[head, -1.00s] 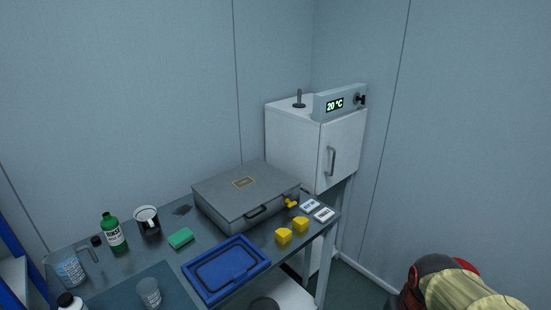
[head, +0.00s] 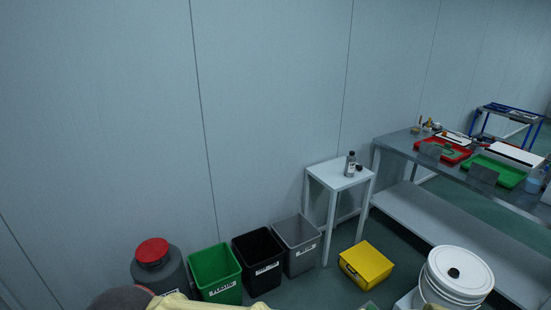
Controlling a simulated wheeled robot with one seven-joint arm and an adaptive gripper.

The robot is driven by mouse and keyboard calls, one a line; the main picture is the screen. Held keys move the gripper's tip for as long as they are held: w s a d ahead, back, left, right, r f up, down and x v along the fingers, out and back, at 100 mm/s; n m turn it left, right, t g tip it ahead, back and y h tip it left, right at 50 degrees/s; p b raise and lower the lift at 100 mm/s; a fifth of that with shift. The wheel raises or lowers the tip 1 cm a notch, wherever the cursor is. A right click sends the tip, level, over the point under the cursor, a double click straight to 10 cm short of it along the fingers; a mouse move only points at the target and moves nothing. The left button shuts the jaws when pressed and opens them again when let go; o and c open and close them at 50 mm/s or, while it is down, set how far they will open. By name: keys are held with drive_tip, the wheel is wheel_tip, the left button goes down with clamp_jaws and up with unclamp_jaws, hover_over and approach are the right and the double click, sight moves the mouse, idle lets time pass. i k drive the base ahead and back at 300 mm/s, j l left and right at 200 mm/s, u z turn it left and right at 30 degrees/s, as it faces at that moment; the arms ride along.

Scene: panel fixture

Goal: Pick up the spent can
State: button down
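I cannot pick out anything as the spent can for certain. A dark grey round container with a red lid (head: 153,252) stands on the floor at the lower left of the head view. A small dark bottle with a pale label (head: 350,163) stands upright on a small white table (head: 328,177), with a small black item (head: 359,168) beside it. Part of my own arm shows at the bottom edge of the view. My gripper is not in view.
Green (head: 213,272), black (head: 262,274) and grey (head: 300,257) bins stand along the wall. A yellow box (head: 366,266) and a white bucket (head: 455,282) are on the floor. A long bench (head: 400,146) at right holds red (head: 428,154) and green (head: 510,181) trays.

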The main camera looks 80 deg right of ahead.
sight(350, 161)
drive_tip(key=z, duration=3.25)
drive_tip(key=i+l+u, duration=0.15)
drive_tip(key=i, duration=0.35)
drive_tip(key=i+l+u, duration=0.1)
drive_tip(key=i, duration=0.45)
drive_tip(key=i+l+u, duration=0.15)
drive_tip(key=i+l, duration=0.15)
drive_tip(key=i, duration=0.2)
drive_tip(key=i+l+u, duration=0.15)
drive_tip(key=i, duration=0.35)
drive_tip(key=l, duration=0.1)
